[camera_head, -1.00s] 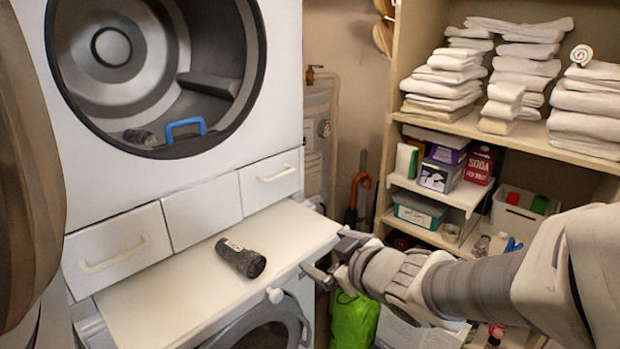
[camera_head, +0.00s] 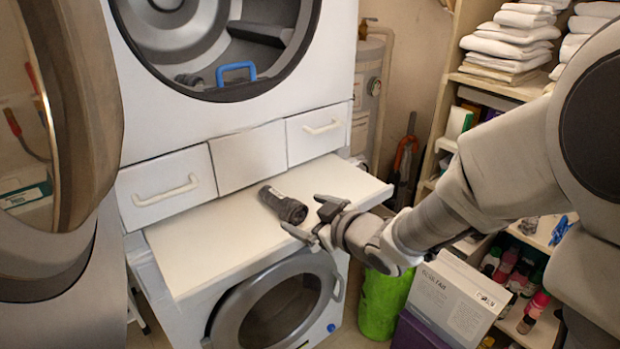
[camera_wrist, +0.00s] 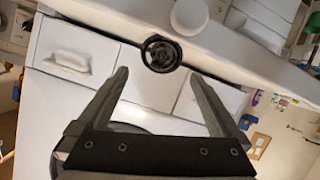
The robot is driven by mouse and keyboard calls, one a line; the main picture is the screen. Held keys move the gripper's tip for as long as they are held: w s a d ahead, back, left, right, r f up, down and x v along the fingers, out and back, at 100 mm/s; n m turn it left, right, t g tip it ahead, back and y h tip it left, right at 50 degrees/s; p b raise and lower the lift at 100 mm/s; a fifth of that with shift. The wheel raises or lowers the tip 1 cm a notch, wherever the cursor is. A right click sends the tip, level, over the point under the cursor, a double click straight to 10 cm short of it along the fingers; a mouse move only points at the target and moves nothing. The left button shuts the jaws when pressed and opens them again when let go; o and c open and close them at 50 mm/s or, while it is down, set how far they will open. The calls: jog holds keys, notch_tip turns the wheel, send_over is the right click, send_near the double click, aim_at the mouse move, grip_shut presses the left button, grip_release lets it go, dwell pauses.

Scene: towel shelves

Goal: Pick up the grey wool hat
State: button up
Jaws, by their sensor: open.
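A dark grey rolled, cylinder-like item with a small pale label (camera_head: 282,204) lies on the white pull-out shelf (camera_head: 215,240) between the two machines. It may be the grey wool hat, but I cannot confirm that from its shape. My gripper (camera_head: 301,213) is open at its near right end, with one finger on each side of that end. In the wrist view, the item's dark round end (camera_wrist: 162,54) shows just beyond and between the fingertips of my open gripper (camera_wrist: 158,75). I cannot tell whether the fingers touch it.
Above, the open dryer (camera_head: 210,45) holds a blue-handled thing (camera_head: 236,68) and a small dark item. Drawers (camera_head: 165,187) stand behind the shelf. A washing machine door (camera_head: 275,305) is below. Towel shelves (camera_head: 510,85), a green bag (camera_head: 383,305) and a box (camera_head: 455,300) stand right.

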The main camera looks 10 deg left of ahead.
aim_at(285, 204)
jog(key=x, duration=0.8)
jog(key=shift+w+a+r, duration=0.1)
jog(key=shift+w+a, duration=0.05)
jog(key=shift+a, duration=0.15)
jog(key=c, duration=1.4)
jog(key=shift+c, duration=0.8)
jog(key=shift+r, duration=0.1)
